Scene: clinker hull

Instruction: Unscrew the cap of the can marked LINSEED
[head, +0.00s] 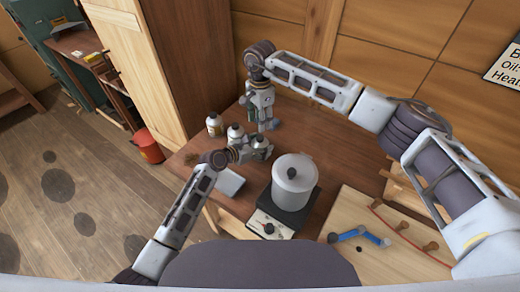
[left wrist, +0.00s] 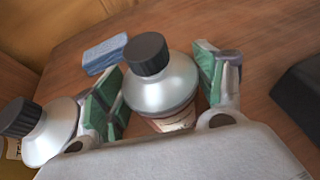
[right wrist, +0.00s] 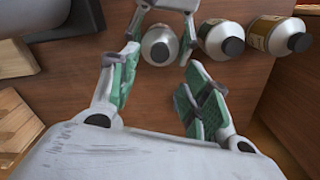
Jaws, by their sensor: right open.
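Three silvery cans with black caps stand in a row on the bench; I cannot read LINSEED on any of them. The middle can (head: 236,133) and far can (head: 214,124) are to the left. My right gripper (right wrist: 162,88) is open and empty, pointing down just beside the held can (right wrist: 160,45).
A lidded grey pot (head: 294,182) stands on a black burner (head: 285,221) to the right of the cans. A blue block (left wrist: 105,53) lies behind the held can. A pale board (head: 345,215) with a blue tool (head: 358,235) is at the right. A red bucket (head: 148,146) is on the floor.

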